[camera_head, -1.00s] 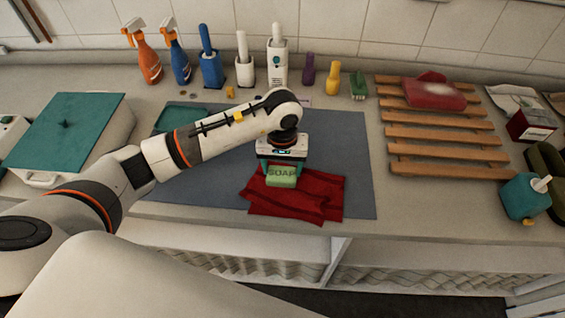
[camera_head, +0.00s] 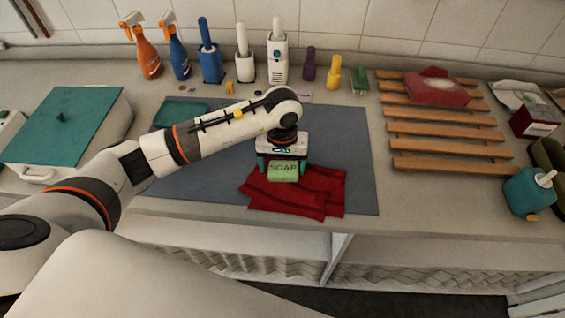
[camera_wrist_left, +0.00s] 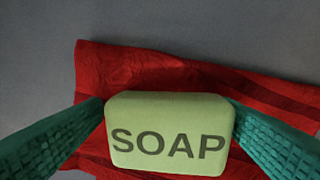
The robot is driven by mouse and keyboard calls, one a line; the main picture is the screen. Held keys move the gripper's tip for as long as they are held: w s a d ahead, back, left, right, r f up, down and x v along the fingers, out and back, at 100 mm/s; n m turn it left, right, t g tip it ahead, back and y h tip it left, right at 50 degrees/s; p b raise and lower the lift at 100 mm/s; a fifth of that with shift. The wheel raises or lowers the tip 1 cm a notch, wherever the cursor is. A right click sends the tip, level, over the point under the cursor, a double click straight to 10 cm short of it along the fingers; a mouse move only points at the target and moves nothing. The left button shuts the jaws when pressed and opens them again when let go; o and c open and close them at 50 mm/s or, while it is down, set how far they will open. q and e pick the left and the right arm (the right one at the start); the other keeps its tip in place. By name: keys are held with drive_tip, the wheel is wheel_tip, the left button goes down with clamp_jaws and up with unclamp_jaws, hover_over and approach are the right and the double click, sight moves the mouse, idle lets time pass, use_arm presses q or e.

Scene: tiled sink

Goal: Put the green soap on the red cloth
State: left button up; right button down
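The green soap (camera_head: 283,171) is over the upper left part of the crumpled red cloth (camera_head: 322,190), near the front edge of the grey mat. My left gripper (camera_head: 283,165) points down with one teal finger on each side of the soap. In the left wrist view the soap (camera_wrist_left: 169,133) fills the space between the fingertips, its lettered face toward the camera and red cloth (camera_wrist_left: 120,65) behind it. I see no clear gap at its sides, so I cannot tell whether the fingers grip it. My right gripper is out of view.
The grey mat (camera_head: 345,135) has bare room beside the cloth. A wooden rack (camera_head: 450,147) holds a red object at right. A teal-lidded box (camera_head: 65,125) stands at left. Bottles and brushes line the back wall.

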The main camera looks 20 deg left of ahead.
sight(282, 163)
use_arm(q)
drive_tip(key=shift+o, duration=0.3)
drive_tip(key=shift+w, duration=0.1)
drive_tip(key=shift+r+p, duration=0.5)
drive_tip(key=shift+p, duration=0.1)
drive_tip(key=shift+r+p, duration=0.5)
drive_tip(key=shift+p, duration=0.15)
drive_tip(key=shift+w+r+b, duration=0.1)
drive_tip(key=shift+r+b, duration=0.45)
drive_tip(key=shift+b, duration=0.4)
wheel_tip(282, 163, up, 10)
drive_tip(key=b, duration=0.2)
drive_tip(key=shift+b, duration=0.35)
